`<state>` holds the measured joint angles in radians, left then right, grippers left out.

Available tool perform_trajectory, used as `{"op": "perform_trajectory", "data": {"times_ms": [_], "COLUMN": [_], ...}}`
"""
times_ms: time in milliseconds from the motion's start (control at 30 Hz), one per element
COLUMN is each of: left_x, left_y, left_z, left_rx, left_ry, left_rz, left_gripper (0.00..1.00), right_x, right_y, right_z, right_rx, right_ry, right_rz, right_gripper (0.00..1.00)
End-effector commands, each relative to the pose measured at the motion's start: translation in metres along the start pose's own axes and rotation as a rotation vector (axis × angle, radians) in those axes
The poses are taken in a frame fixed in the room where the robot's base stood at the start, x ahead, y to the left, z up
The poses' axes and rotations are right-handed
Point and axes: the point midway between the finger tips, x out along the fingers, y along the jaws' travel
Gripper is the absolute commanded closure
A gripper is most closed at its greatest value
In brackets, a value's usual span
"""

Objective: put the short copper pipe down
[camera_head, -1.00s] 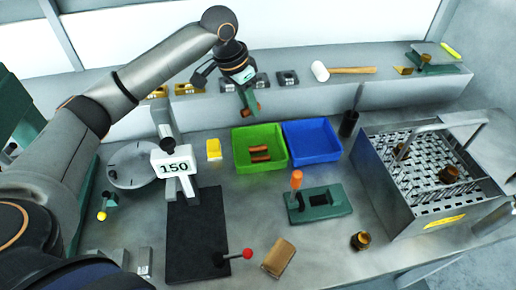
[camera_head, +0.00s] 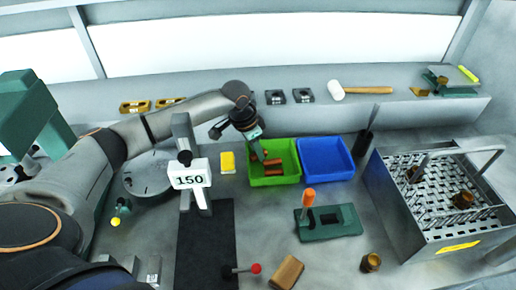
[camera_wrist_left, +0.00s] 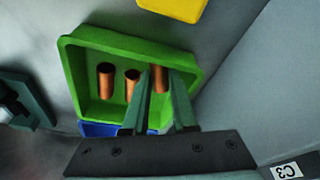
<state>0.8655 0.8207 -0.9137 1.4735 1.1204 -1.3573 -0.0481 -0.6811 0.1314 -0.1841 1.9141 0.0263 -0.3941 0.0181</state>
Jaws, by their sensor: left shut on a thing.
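The short copper pipe (camera_wrist_left: 159,80) is between the fingers of my left gripper (camera_wrist_left: 160,76), which is shut on it. In the head view my left gripper (camera_head: 260,153) is low over the left side of the green bin (camera_head: 294,150). The pipe is at or inside the bin; I cannot tell whether it touches the floor. Two other copper pipes (camera_wrist_left: 106,80) (camera_wrist_left: 132,84) lie in the same green bin (camera_wrist_left: 82,62), beside the held one in the left wrist view. My right gripper is not in view.
A blue bin (camera_head: 325,160) stands against the green one. A yellow block (camera_head: 227,162) is left of the green bin. A stand with a 150 sign (camera_head: 189,180) is close to my left arm. A green fixture with an orange handle (camera_head: 328,222) and a metal basket (camera_head: 440,235) stand to the right.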

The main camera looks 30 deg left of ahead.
Motion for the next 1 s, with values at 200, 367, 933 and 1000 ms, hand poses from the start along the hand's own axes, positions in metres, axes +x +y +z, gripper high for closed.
{"op": "perform_trajectory", "data": {"times_ms": [200,367,933,1000], "left_x": [-0.001,0.001,-0.017,-0.031], "left_y": [-0.001,-0.001,-0.002,-0.002], "left_z": [-0.002,-0.002,-0.003,-0.003], "left_rx": [0.000,0.000,0.001,0.001], "left_ry": [0.007,0.008,0.011,0.013], "left_rz": [-0.003,-0.002,-0.004,-0.006], "left_gripper": [1.00,1.00,0.62,0.62], "right_x": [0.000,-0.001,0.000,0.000], "right_y": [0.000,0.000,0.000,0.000], "right_z": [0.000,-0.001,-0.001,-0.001], "right_rx": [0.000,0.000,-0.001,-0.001], "right_ry": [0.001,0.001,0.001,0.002], "right_rz": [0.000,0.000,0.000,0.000], "right_gripper": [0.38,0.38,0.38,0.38]}}
